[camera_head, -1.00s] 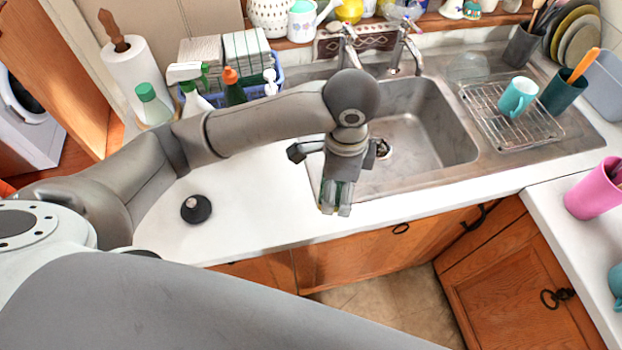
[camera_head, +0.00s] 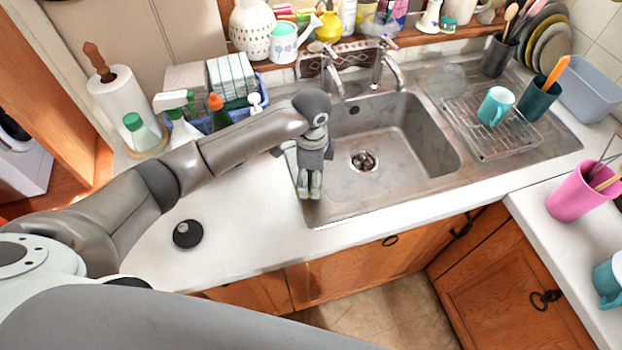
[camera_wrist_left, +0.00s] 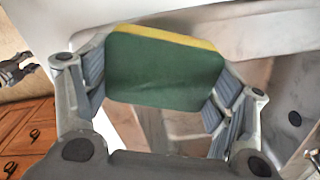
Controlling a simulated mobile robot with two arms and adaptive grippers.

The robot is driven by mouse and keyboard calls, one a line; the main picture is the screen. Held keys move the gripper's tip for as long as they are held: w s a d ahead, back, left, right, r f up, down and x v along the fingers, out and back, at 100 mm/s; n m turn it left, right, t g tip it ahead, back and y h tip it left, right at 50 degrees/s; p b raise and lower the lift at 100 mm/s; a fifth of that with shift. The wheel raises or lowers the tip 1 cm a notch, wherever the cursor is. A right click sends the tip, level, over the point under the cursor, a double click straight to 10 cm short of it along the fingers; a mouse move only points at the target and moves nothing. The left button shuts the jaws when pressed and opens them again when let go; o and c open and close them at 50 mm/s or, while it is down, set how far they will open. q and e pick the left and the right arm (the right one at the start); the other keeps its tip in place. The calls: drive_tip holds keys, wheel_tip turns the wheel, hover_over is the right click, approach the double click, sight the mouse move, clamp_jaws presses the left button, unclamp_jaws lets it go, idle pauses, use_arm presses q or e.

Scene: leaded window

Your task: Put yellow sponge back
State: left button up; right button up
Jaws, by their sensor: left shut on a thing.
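The yellow sponge (camera_wrist_left: 165,72) has a green scouring side and a yellow edge. In the left wrist view it sits between the two fingers of my left gripper (camera_wrist_left: 155,95), which is shut on it. In the head view my left gripper (camera_head: 310,192) points down over the left rim of the sink (camera_head: 410,150), above the counter edge. The sponge is hardly visible there, hidden by the fingers. My right gripper does not show for certain in the head view.
A blue caddy (camera_head: 262,90) with bottles and boxes stands at the back left of the counter, beside a paper towel roll (camera_head: 125,100). A black round plug (camera_head: 188,234) lies on the clear white counter. A dish rack (camera_head: 490,128) with a teal mug stands right of the sink.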

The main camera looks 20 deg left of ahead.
sight(311, 174)
use_arm(q)
wheel_tip(311, 174, down, 3)
drive_tip(key=shift+a+f+p, duration=0.1)
drive_tip(key=shift+a+p, duration=0.05)
drive_tip(key=shift+p, duration=0.15)
drive_tip(key=shift+w+f, duration=0.1)
drive_tip(key=shift+f, duration=0.2)
drive_tip(key=o, duration=1)
drive_tip(key=shift+r, duration=0.15)
wheel_tip(311, 174, up, 12)
drive_tip(key=shift+r+b, duration=0.1)
drive_tip(key=shift+b, duration=1.15)
